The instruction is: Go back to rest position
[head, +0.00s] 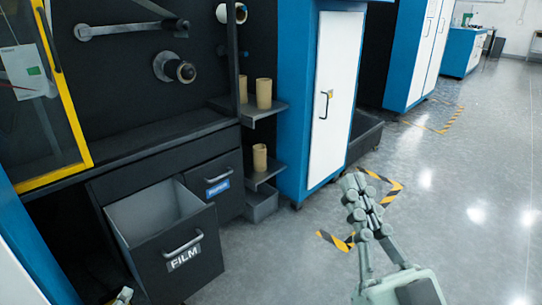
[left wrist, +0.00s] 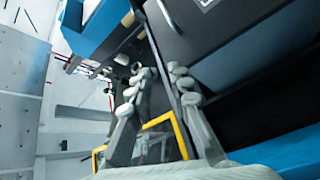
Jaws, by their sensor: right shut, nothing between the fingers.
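My right gripper (head: 355,186) is shut and empty. It is held up over the open floor at the lower right of the head view, pointing away from me. My left gripper (head: 122,296) shows only as a small tip at the bottom left of the head view, beside the open film drawer (head: 192,262). In the left wrist view the two fingers of my left gripper (left wrist: 163,76) stand apart with nothing between them. Most of the left arm is out of the head view.
The dark machine has a yellow-framed door (head: 66,90) at left and a shut drawer (head: 222,185) behind the open one. Cardboard cores (head: 264,93) stand on side shelves. A white-doored blue cabinet (head: 332,100) is beyond. The grey floor (head: 460,190) at right is clear.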

